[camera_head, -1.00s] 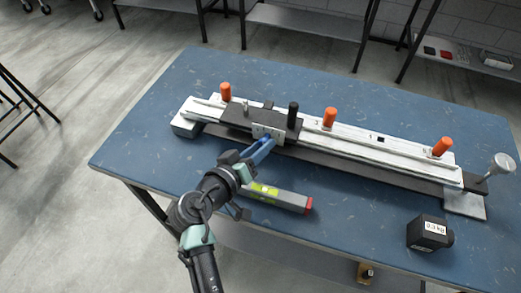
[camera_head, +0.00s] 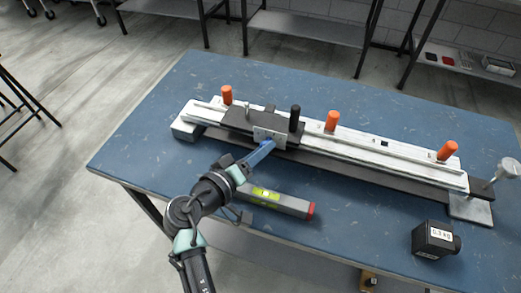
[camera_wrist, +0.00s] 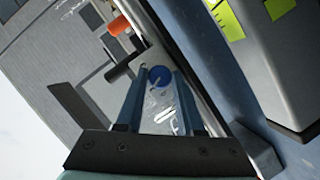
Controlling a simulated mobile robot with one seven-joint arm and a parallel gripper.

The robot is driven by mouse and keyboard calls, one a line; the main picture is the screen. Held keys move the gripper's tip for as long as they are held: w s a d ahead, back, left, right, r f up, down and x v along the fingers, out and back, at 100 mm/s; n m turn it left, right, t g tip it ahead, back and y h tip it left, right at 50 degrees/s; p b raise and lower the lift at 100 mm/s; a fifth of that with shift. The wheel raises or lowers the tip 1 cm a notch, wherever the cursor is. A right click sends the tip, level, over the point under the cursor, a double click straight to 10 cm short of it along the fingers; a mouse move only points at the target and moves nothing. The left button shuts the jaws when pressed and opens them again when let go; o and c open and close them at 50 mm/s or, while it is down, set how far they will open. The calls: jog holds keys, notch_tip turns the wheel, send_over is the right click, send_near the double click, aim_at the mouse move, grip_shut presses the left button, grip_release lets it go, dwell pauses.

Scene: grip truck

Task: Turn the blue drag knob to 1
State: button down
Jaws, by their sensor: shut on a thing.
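The blue drag knob (camera_wrist: 158,77) is a small round blue disc on a pale metal plate (camera_wrist: 165,112) with markings, seen in the wrist view. My gripper (camera_wrist: 160,80) is shut on the knob, with one finger on each side of it. In the head view, my gripper (camera_head: 268,146) reaches the front plate of the dark sliding carriage (camera_head: 245,122) on the white rail. The knob itself is hidden there by my fingers. The number that the knob points to is too small to read.
The long rail (camera_head: 370,153) lies across the blue table (camera_head: 140,140) with orange posts (camera_head: 332,121) and a black post (camera_head: 295,118). A spirit level (camera_head: 285,204) lies just right of my arm. A black weight block (camera_head: 433,239) stands near the front right.

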jog(key=c, duration=0.5)
grip_release()
jog(key=shift+c, duration=0.2)
jog(key=v, duration=1.3)
